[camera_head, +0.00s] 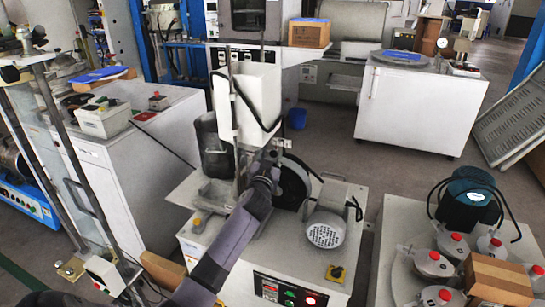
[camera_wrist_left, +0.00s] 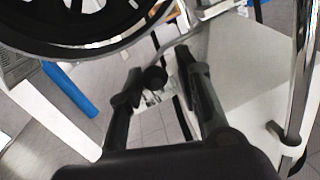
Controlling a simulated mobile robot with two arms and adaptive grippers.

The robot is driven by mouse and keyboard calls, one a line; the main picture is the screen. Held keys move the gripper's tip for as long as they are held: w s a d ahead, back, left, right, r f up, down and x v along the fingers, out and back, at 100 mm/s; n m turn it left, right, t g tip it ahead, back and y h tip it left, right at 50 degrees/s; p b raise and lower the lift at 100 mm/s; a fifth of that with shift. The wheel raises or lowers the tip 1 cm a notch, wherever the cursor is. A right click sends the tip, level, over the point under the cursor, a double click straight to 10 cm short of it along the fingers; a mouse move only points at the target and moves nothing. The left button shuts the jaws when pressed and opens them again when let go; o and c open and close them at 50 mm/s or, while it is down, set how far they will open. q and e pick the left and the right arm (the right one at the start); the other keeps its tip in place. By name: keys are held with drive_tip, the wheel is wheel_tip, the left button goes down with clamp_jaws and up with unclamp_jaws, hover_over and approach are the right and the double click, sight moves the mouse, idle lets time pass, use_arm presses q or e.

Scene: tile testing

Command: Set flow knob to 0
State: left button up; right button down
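My left arm reaches up from the bottom of the head view, and my left gripper (camera_head: 268,165) is beside the abrasion machine, below its white hopper (camera_head: 255,98) and left of the black wheel (camera_head: 293,183). In the left wrist view my left gripper (camera_wrist_left: 158,68) has its two fingers apart. A small dark round knob (camera_wrist_left: 155,78), likely the flow knob, shows between the fingers. I cannot tell whether either finger touches it, nor read its setting. The knob is hidden in the head view. My right gripper is not in view.
A large dark wheel (camera_wrist_left: 75,22) fills the upper left of the left wrist view. A shiny metal post (camera_wrist_left: 299,85) stands at the right.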

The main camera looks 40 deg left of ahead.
use_arm(q)
drive_tip(key=shift+o, duration=0.6)
drive_tip(key=shift+s+d, duration=0.15)
drive_tip(key=v, duration=0.7)
drive_tip(key=shift+s, duration=0.25)
drive_tip(key=shift+d, duration=0.1)
